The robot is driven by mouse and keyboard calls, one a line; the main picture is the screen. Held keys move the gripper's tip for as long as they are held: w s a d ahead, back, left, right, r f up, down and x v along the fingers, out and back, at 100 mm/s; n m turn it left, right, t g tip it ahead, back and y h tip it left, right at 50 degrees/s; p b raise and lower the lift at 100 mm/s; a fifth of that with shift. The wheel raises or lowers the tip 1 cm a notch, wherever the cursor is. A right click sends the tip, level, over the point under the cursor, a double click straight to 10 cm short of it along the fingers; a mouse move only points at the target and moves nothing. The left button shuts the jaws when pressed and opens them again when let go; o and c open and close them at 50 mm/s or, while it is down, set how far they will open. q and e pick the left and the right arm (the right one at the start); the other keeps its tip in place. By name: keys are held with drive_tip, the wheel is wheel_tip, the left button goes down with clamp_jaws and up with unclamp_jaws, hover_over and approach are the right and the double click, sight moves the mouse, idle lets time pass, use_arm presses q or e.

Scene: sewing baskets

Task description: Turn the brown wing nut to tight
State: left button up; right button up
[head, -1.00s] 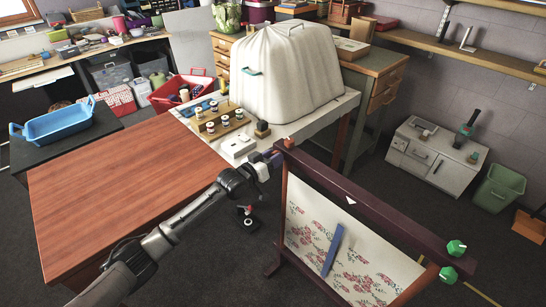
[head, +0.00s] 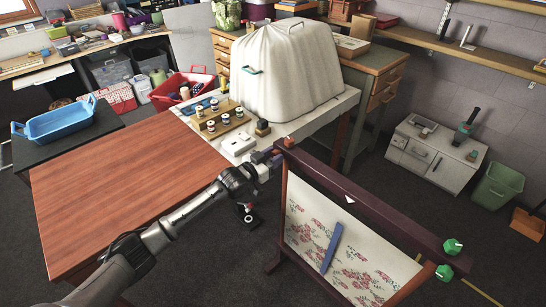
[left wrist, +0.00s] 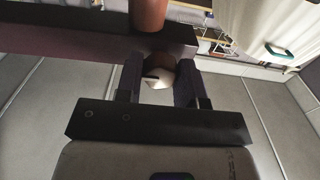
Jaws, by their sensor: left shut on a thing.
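The dark wooden frame (head: 375,215) holds a floral cloth (head: 355,262) and stands at the front right. My left gripper (head: 274,158) is at the left end of its top bar, and its fingers (left wrist: 158,88) also show in the left wrist view. A brown knob (head: 289,142) sits on top of the bar beside the gripper. My right gripper is not in view.
Two green knobs (head: 453,246) are at the frame's right end. A blue strip (head: 332,247) lies against the cloth. A reddish wooden table (head: 120,195) is at left; a side table (head: 235,148) with spools and a white-covered machine (head: 285,70) stands behind the gripper.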

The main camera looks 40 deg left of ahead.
use_arm(q)
drive_tip(key=o, duration=0.9)
drive_tip(key=shift+s+a+p, duration=0.25)
drive_tip(key=shift+s+a, duration=0.05)
drive_tip(key=shift+s, duration=2)
drive_tip(key=shift+s+a+p, duration=0.3)
drive_tip(key=shift+s, duration=1.95)
drive_tip(key=shift+s+a+p, duration=0.25)
drive_tip(key=shift+s+a, duration=0.05)
drive_tip(key=shift+s, duration=2)
